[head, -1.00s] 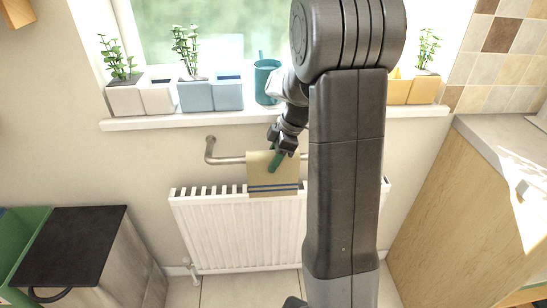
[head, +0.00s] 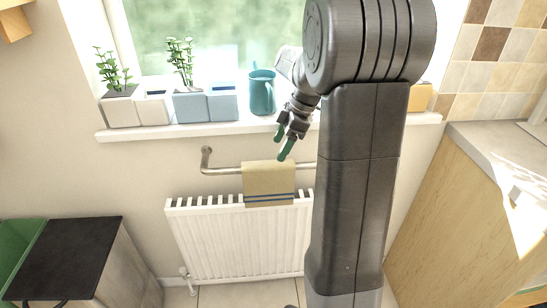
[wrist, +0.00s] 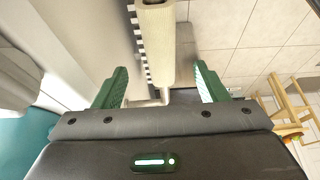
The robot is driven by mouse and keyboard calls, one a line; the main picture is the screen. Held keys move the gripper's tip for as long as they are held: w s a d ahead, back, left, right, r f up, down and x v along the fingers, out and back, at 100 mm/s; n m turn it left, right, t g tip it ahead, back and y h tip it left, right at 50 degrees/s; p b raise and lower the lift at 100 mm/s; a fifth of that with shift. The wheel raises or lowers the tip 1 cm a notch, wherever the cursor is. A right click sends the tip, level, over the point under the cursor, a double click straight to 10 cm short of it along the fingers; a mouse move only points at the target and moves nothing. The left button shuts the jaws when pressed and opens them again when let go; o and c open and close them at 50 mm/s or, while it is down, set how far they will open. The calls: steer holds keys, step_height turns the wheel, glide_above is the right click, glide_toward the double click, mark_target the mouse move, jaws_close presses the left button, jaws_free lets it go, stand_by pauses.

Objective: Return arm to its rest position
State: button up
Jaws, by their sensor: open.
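My gripper (head: 283,144) is open and empty in the head view, in front of the wall above the towel rail. Its two green fingers stand apart in the wrist view (wrist: 158,88), with nothing between them held. My dark arm covers the right part of the sill and rail in the head view.
A teal mug (head: 262,93) stands on the window sill (head: 160,130), near my gripper. Plant pots (head: 190,107) stand left of it. A tan towel (head: 268,180) hangs on the rail (head: 222,169) above a white radiator (head: 235,240). A counter (head: 490,145) is at right.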

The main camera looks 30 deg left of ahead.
mark_target(272, 162)
steer(key=shift+v, duration=2.25)
steer(key=b+x, duration=0.1)
steer(key=x, duration=1.2)
steer(key=shift+s+f, duration=0.1)
steer(key=shift+f, duration=0.2)
steer(key=shift+r+p, duration=0.25)
steer(key=shift+p, duration=0.1)
steer(key=shift+f+b, duration=0.2)
steer(key=shift+b, duration=0.15)
